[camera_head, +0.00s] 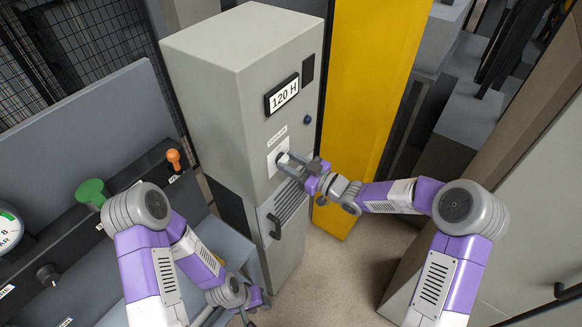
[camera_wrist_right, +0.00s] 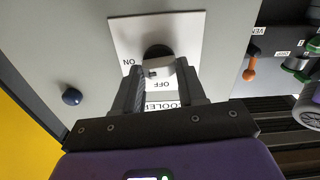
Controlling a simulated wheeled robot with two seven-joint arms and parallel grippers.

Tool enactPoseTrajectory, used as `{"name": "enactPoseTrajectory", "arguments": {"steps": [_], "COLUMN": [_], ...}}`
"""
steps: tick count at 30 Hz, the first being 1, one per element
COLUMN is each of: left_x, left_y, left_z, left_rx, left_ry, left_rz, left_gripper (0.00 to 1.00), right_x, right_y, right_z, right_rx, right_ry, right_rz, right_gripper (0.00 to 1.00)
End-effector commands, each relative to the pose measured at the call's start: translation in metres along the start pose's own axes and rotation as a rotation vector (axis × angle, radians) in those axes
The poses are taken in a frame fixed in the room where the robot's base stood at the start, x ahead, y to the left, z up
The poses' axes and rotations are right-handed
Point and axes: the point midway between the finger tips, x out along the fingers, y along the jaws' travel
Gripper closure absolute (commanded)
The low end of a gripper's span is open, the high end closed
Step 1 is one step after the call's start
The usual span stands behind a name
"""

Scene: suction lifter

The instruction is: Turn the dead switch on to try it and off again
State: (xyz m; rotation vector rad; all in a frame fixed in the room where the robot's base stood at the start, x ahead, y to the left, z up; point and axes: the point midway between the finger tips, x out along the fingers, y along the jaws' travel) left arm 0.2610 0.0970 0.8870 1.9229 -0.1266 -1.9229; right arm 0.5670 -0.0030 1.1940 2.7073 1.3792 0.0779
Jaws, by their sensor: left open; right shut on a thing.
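The switch is a pale knob (camera_wrist_right: 158,68) on a white plate (camera_head: 276,148) on the front of a grey cabinet (camera_head: 215,75). In the right wrist view the plate (camera_wrist_right: 185,35) carries the words ON, OFF and COOLER, upside down or sideways. My right gripper (camera_wrist_right: 160,76) is shut on the knob, one finger on each side. It also shows at the plate in the head view (camera_head: 289,161). The knob's exact setting is hard to tell. My left gripper (camera_head: 246,317) is open and empty low in the head view, cut by the bottom edge.
A display reading 120 H (camera_head: 284,94) and a blue button (camera_head: 308,119) are above the switch. A vented panel with a handle (camera_head: 275,227) is below. A bench at left has a green knob (camera_head: 92,192) and an orange lever (camera_head: 173,157). A yellow panel (camera_head: 370,80) stands right.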

Motion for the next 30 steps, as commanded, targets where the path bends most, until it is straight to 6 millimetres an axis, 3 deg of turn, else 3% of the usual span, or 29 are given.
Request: {"name": "enactPoseTrajectory", "arguments": {"steps": [1, 12, 30], "left_x": [0.014, 0.079, 0.162], "left_y": [-0.005, -0.030, -0.061], "left_z": [-0.001, -0.003, -0.007], "left_rx": [0.000, 0.000, 0.000], "left_ry": [0.000, -0.001, 0.000], "left_rz": [0.000, 0.000, 0.000], "left_gripper": [0.57, 0.57, 0.57], "right_x": [0.000, 0.000, 0.000], "right_y": [-0.001, -0.002, -0.004], "right_z": [0.005, 0.007, 0.007], "right_rx": [-0.037, -0.371, -0.940], "right_ry": [0.002, 0.002, 0.001], "right_rz": [0.000, 0.001, 0.001], "right_gripper": [0.90, 0.90, 0.90]}}
